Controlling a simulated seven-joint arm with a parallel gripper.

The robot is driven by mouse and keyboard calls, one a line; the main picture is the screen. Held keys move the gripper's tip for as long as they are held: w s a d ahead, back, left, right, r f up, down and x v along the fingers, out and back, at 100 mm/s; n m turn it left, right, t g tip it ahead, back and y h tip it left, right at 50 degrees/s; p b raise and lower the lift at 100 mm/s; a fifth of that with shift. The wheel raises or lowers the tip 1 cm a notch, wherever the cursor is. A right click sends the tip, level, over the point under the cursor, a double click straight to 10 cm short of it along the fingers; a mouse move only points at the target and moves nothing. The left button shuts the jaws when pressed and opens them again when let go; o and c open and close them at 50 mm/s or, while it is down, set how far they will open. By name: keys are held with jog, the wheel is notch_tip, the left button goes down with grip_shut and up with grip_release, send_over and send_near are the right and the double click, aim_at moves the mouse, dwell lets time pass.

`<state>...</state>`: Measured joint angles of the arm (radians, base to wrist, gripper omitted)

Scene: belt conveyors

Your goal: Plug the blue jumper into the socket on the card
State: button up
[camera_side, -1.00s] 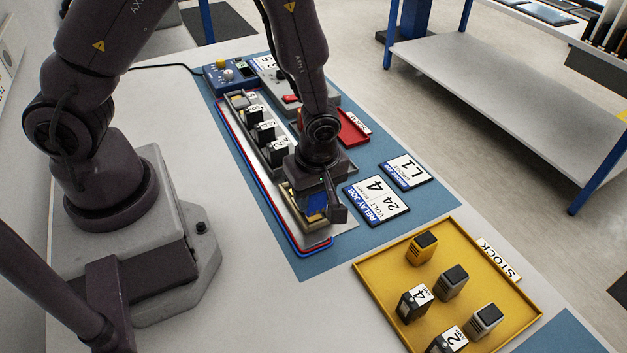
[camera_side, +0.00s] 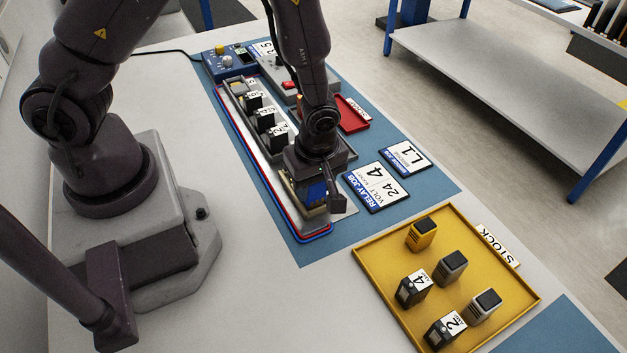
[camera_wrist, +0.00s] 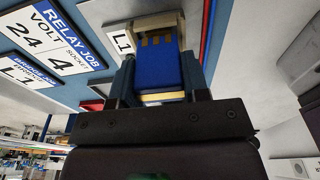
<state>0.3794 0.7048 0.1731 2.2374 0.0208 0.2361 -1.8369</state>
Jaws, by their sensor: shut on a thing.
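My gripper (camera_wrist: 160,85) is shut on the blue jumper (camera_wrist: 165,70), a flat blue piece with gold strips at its far end. In the side view my gripper (camera_side: 318,188) is at the front end of the rail, and a bit of the blue jumper (camera_side: 316,191) shows at its fingers. The beige socket (camera_wrist: 118,22) stands just beyond the jumper, beside a label reading L1 (camera_wrist: 122,42). The gold end lies at or within the socket frame; I cannot tell how deep. The jumper card (camera_side: 404,158) reading L1 lies right of the relay card.
The relay job card (camera_side: 376,187) lies right of my gripper. Several black relays (camera_side: 266,117) stand behind it along the rail. A yellow stock tray (camera_side: 384,268) with several relays is at the front right. A red tray (camera_side: 352,114) lies behind the cards.

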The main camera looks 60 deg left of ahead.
jog(key=shift+f, duration=0.85)
dwell(1.1)
jog(key=o, duration=1.4)
jog(key=shift+r, duration=0.1)
jog(key=shift+r, duration=3.7)
